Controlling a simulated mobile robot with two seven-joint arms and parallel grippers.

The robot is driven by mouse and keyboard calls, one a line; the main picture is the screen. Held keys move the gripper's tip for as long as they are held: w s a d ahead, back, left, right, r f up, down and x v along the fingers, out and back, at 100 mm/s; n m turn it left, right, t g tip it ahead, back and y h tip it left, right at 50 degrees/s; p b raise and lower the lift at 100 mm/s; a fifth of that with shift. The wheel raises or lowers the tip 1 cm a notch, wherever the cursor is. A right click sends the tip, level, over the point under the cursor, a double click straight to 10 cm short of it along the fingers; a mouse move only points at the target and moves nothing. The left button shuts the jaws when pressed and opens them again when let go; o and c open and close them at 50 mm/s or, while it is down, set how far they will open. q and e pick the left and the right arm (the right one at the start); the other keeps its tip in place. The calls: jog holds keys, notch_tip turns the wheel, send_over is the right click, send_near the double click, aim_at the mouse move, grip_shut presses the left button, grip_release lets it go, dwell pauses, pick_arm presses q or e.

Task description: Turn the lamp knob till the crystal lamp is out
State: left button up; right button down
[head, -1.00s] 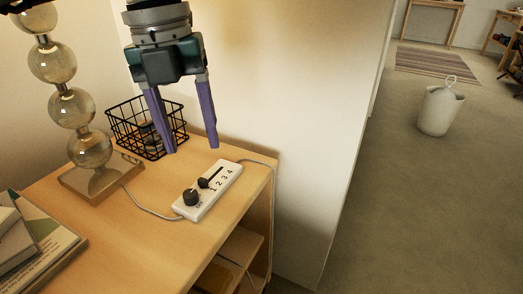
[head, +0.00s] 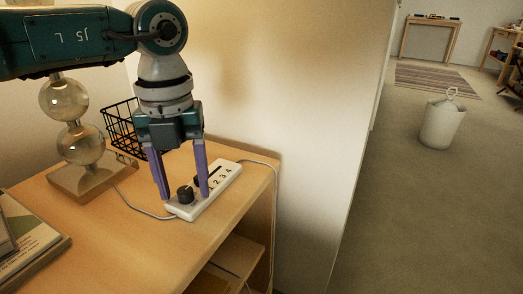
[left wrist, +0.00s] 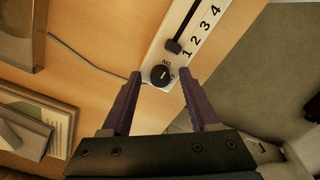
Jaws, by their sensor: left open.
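The crystal lamp (head: 80,143) stands at the left of the wooden cabinet top, a stack of clear balls on a square base. Its upper part is hidden by my left arm. A white control box (head: 222,188) lies on the cabinet, with a black round knob (head: 185,194), a slider and printed numbers. The knob also shows in the left wrist view (left wrist: 160,76), beside the slider (left wrist: 173,46). My left gripper (head: 183,196) is open and points down over the box, its purple fingers on either side of the knob. I cannot tell whether they touch it.
A black wire basket (head: 122,125) stands behind the gripper. Books (head: 28,240) lie at the left front. Cords run from the box to the lamp and over the cabinet's right edge. A white bin (head: 441,124) stands on open floor at the right.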

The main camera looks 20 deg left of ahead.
pick_arm(q)
grip_shut()
dwell(0.4)
dwell(0.4)
jog(key=m, duration=0.3)
jog(key=shift+m+p, duration=0.3)
jog(key=shift+p, duration=0.05)
jog(key=m, duration=0.4)
jog(key=shift+m, duration=0.3)
jog(key=m, duration=0.4)
jog(key=shift+m, duration=2.9)
